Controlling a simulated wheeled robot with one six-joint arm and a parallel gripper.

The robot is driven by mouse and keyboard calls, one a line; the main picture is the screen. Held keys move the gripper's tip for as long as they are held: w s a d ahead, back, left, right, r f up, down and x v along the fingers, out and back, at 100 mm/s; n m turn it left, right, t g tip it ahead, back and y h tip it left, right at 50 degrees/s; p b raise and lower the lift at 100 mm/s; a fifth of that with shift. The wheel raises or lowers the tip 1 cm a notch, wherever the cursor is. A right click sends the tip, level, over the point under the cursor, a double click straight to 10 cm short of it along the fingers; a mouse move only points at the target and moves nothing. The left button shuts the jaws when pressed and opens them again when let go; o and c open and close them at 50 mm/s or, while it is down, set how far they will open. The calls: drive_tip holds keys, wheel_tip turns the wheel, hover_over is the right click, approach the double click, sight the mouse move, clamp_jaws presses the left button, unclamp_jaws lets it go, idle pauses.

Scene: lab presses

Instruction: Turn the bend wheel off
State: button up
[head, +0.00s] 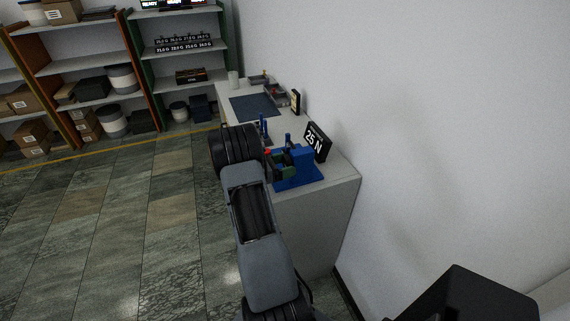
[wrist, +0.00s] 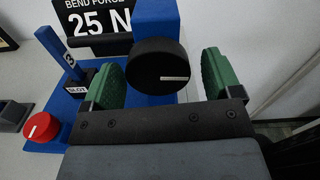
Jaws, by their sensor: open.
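The blue press (head: 303,160) stands on the near end of the white bench. In the wrist view a round black wheel (wrist: 152,66) with a short, nearly level white mark sits on the blue press body (wrist: 155,15). I take this for the bend wheel. My gripper (wrist: 163,82) has green fingers, spread wide on either side of the black wheel, with gaps showing. It holds nothing. In the head view my gripper (head: 286,173) is at the press's front, and the wheel is hard to make out behind it.
A red knob (wrist: 41,128) with a slanted white mark sits left of the wheel, near a block marked SLOT (wrist: 77,84) and a blue post marked 3 (wrist: 67,57). A "BEND FORCE 25 N" sign (wrist: 97,22) stands behind. The wall (head: 430,110) is right of the bench.

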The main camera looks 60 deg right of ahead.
drive_tip(key=shift+c, duration=0.3)
drive_tip(key=c, duration=0.9)
drive_tip(key=shift+o, duration=0.2)
drive_tip(key=shift+f+b, duration=0.1)
drive_tip(key=shift+b, duration=0.3)
